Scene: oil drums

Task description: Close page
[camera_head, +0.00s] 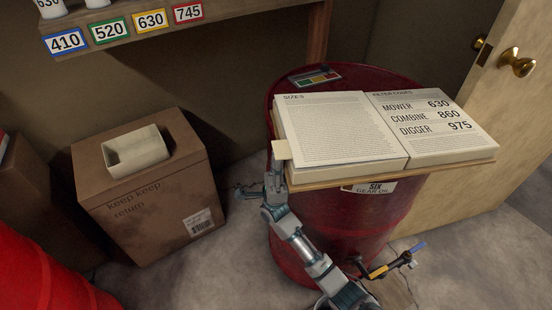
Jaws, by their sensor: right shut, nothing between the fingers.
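An open book (340,130) lies flat on a board on top of a red drum (335,225). Its left page is headed SIZES and is full of small print. Its right page (436,125) lists MOWER 630, COMBINE 860 and DIGGER 975. A small pale tab (281,150) sticks out from the book's left edge. My right gripper (277,170) is shut and empty, just below this tab at the book's left side; I cannot tell whether it touches the tab or page. My left gripper is not in view.
A cardboard box (150,205) with a pale open container (136,150) on it stands left of the drum. A shelf (225,12) with number labels is behind. A door with a brass knob (517,62) is at right. A tap (385,268) shows low at the drum's front.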

